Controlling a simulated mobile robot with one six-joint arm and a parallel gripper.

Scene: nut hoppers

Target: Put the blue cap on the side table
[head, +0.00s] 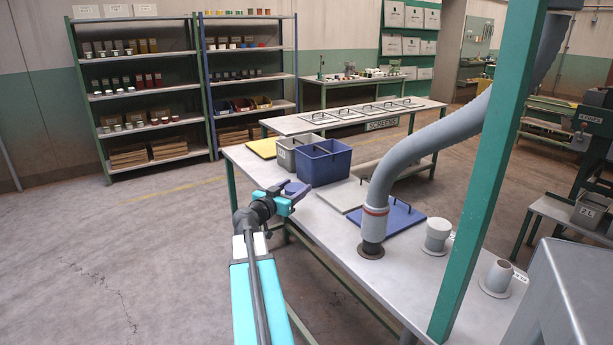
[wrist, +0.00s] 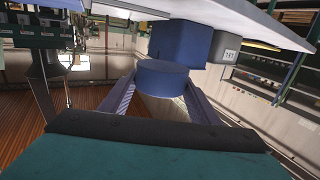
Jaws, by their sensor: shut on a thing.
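My gripper (head: 283,197) is shut on the blue cap (wrist: 162,74), a short round piece held between the two fingers. In the head view the cap (head: 295,187) shows small and dark blue at the fingertips, beside the left edge of the long workbench (head: 335,240). A blue bin (head: 323,163) stands on that bench just beyond the cap. In the wrist view the blue bin (wrist: 180,43) shows behind the cap. I cannot tell for sure which surface is the side table; a low grey table (head: 560,212) stands at the right.
The bench carries a grey bin (head: 285,154), a yellow lid (head: 262,148), a blue lid (head: 388,216) and a thick grey hose (head: 400,150). A green post (head: 490,165) rises at the bench's right front. Shelves stand at the back left. The floor at left is clear.

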